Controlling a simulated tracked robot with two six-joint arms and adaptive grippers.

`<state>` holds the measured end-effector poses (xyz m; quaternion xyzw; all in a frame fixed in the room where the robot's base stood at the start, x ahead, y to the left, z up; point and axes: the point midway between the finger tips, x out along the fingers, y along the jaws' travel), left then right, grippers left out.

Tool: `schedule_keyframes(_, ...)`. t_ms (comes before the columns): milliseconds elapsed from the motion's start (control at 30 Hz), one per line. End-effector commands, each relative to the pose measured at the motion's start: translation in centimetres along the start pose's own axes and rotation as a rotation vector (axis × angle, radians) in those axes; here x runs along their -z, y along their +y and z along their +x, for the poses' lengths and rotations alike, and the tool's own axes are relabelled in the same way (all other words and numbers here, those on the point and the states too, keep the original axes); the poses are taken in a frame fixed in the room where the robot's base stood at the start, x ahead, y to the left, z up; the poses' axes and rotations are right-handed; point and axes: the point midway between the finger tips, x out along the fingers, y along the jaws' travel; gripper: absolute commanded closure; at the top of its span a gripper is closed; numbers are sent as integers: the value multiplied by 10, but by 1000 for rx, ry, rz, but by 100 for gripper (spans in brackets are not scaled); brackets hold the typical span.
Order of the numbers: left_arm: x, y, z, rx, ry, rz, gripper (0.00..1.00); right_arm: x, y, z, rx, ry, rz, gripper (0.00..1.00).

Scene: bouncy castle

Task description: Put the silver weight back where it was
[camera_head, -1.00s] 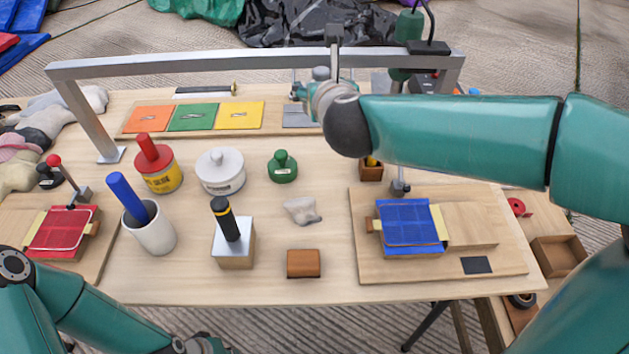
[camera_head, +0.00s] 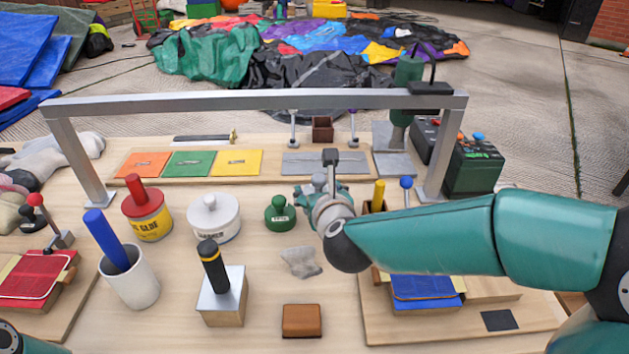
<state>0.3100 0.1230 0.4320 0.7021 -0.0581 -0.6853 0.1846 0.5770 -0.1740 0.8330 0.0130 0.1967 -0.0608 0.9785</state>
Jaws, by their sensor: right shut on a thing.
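A block with silver faces (camera_head: 215,303), a wooden lower part and a black handle with a yellow band stands upright at the front of the table, apart from this gripper. I cannot tell whether this block or the held thing is the silver weight. My left gripper is out of view; only a bit of that arm shows at the lower left.
A metal crossbar frame (camera_head: 250,101) spans the table. Nearby stand a white cup (camera_head: 132,281), a red-lidded pot (camera_head: 147,213), a white pot (camera_head: 214,220), a green stamp (camera_head: 280,215), a grey lump (camera_head: 300,262) and a brown block (camera_head: 302,321). A blue pad (camera_head: 424,288) is beneath my right arm.

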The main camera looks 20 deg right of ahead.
Motion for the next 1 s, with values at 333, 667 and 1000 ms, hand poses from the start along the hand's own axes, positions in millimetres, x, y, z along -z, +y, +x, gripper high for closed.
schedule_keyframes(333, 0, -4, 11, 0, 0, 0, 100, 24, 0, 11, 1, -8, -2, 100)
schedule_keyframes(667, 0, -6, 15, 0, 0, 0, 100, 39, 0, 18, 0, -12, 0, 100)
schedule_keyframes(1000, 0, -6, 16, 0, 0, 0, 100, 43, 1, 18, -2, -1, -1, 6)
